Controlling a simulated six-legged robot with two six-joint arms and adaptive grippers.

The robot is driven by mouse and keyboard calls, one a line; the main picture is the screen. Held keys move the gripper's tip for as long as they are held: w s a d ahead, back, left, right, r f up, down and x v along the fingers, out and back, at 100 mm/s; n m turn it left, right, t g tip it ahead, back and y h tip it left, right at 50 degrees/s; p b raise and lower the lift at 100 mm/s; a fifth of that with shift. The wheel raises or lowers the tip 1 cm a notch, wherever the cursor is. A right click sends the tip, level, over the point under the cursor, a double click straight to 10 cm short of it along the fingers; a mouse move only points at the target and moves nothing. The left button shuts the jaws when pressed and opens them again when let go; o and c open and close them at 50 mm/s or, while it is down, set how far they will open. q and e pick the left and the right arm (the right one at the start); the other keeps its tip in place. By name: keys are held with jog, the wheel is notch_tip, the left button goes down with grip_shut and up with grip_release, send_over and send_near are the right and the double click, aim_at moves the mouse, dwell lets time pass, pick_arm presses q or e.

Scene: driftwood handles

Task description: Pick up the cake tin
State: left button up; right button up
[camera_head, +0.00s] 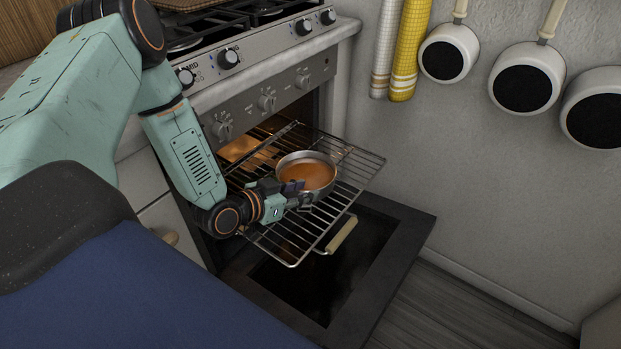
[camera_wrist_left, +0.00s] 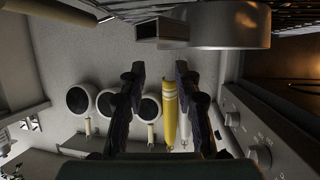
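The cake tin (camera_head: 318,180) is a round metal tin with an orange-brown filling. It sits upright on the pulled-out oven rack (camera_head: 292,261). The tin's wall (camera_wrist_left: 235,27) shows at the top of that view, with a box-shaped part (camera_wrist_left: 162,31) sticking out just beyond the fingertips. I cannot tell whether a finger touches the tin. My right gripper is not in view.
The stove's knob panel (camera_head: 268,100) is close above my left arm. White pans (camera_head: 449,54) and a yellow patterned towel (camera_head: 408,50) hang on the wall. Floor at right is clear.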

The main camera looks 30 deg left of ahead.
aim_at(332, 184)
pick_arm(q)
jog(key=b+x, duration=0.3)
jog(key=x, duration=0.3)
jog(key=shift+f, duration=0.25)
jog(key=shift+w+d+f, duration=0.1)
jog(key=shift+w+f, duration=0.05)
jog(key=shift+w, duration=0.35)
jog(key=shift+c, duration=1.2)
grip_shut()
